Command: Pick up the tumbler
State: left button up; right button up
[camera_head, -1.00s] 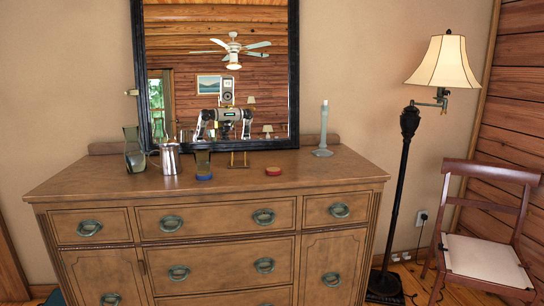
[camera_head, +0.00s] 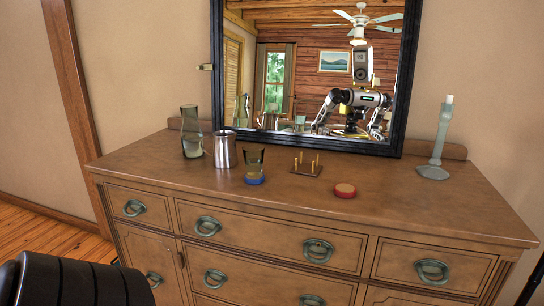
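The tumbler (camera_head: 254,159) is a dark, see-through glass, upright near the middle of the wooden dresser top. Its base meets a blue disc (camera_head: 254,180), and it appears to stand on it. A shiny metal pitcher (camera_head: 225,150) stands close to its left. Neither gripper shows directly. A black ribbed part at the lower left looks like part of my own arm. My body and arms are reflected in the mirror, but the state of the grippers cannot be read there.
The dresser (camera_head: 410,218) fills the middle. A tall glass carafe (camera_head: 191,138) stands left of the pitcher. A small pegged board (camera_head: 306,166), a red disc (camera_head: 345,190) and a candlestick (camera_head: 437,142) are to the right. The mirror (camera_head: 310,70) stands behind. The front of the top is clear.

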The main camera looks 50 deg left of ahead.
aim_at(253, 154)
jog(key=u, duration=0.8)
jog(key=i, duration=1.1)
jog(key=u, duration=1)
